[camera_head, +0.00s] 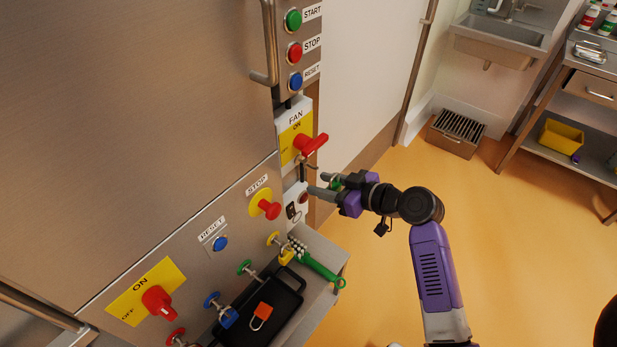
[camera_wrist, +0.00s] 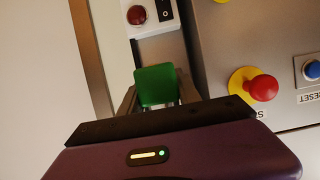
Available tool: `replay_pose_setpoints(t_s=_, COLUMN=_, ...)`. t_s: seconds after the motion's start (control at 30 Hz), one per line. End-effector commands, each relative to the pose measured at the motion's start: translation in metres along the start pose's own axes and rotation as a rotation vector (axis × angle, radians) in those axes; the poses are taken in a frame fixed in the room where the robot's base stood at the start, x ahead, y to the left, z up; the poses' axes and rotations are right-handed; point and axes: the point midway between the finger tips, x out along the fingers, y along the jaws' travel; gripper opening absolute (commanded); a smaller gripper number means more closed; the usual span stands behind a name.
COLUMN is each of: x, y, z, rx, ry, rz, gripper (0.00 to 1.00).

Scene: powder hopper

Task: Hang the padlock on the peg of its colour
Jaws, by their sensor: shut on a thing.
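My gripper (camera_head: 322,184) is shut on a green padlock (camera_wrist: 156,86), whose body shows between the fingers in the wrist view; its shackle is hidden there. In the head view the gripper is beside the lower right of the panel, below the red FAN handle (camera_head: 312,144). The green peg (camera_head: 244,267) sticks out of the panel lower left of the gripper and looks bare. A yellow padlock (camera_head: 287,257) is at the yellow peg (camera_head: 273,238). A blue padlock (camera_head: 228,317) is at the blue peg (camera_head: 211,299). The red peg (camera_head: 175,338) is at the bottom edge.
An orange-red padlock (camera_head: 261,316) lies in a black tray (camera_head: 288,300) below the pegs. A green-handled brush (camera_head: 320,268) lies beside it. A red stop button (camera_head: 269,209), a blue reset button (camera_head: 220,243) and a red rotary switch (camera_head: 158,301) project from the panel.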

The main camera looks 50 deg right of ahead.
Motion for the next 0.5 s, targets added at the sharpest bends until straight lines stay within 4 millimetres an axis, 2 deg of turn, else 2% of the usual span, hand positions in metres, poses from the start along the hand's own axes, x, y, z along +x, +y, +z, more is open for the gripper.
replay_pose_setpoints(t_s=0.1, x=-0.029, y=0.001, z=0.015, rx=0.002, ry=-0.002, rz=0.005, gripper=0.0)
replay_pose_setpoints(t_s=0.3, x=-0.07, y=0.0, z=0.032, rx=0.001, ry=-0.001, rz=0.003, gripper=0.0)
replay_pose_setpoints(t_s=0.5, x=-0.095, y=0.0, z=0.04, rx=0.001, ry=0.0, rz=0.002, gripper=0.0)
